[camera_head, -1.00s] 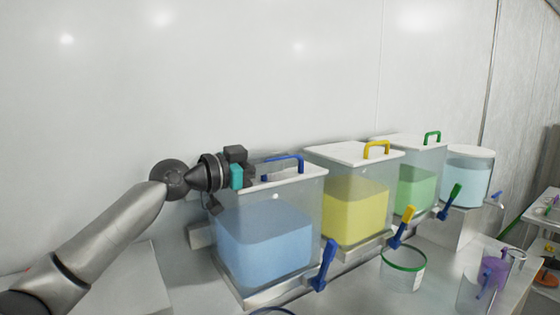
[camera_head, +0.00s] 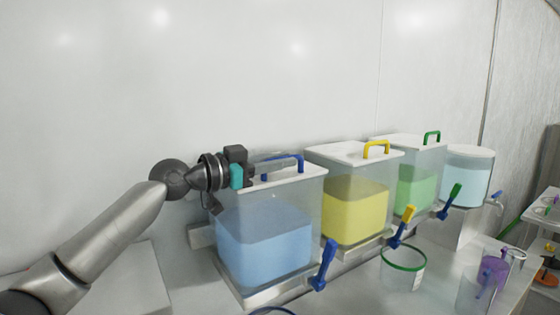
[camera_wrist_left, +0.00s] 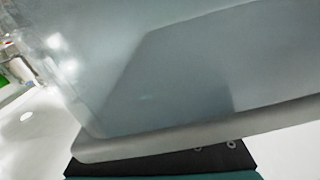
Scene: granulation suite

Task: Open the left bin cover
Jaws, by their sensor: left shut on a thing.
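The left bin (camera_head: 262,245) is a clear box with blue contents. Its white cover (camera_head: 310,171) lies on top and has a blue handle (camera_head: 301,160). My left gripper (camera_head: 290,160) reaches over the cover from the left, with its fingers shut on the blue handle. The gripper body hides much of the cover's left part. In the left wrist view a blurred grey, see-through surface with a pale rim (camera_wrist_left: 200,137) fills most of the picture; the fingertips and handle cannot be made out there. My right gripper is not in view.
To the right stand a yellow-filled bin (camera_head: 354,207), a green-filled bin (camera_head: 415,190) and a round light-blue container (camera_head: 468,180). Coloured taps stick out in front. A green-rimmed cup (camera_head: 403,270) stands before them. The white wall is close behind; space above the bins is clear.

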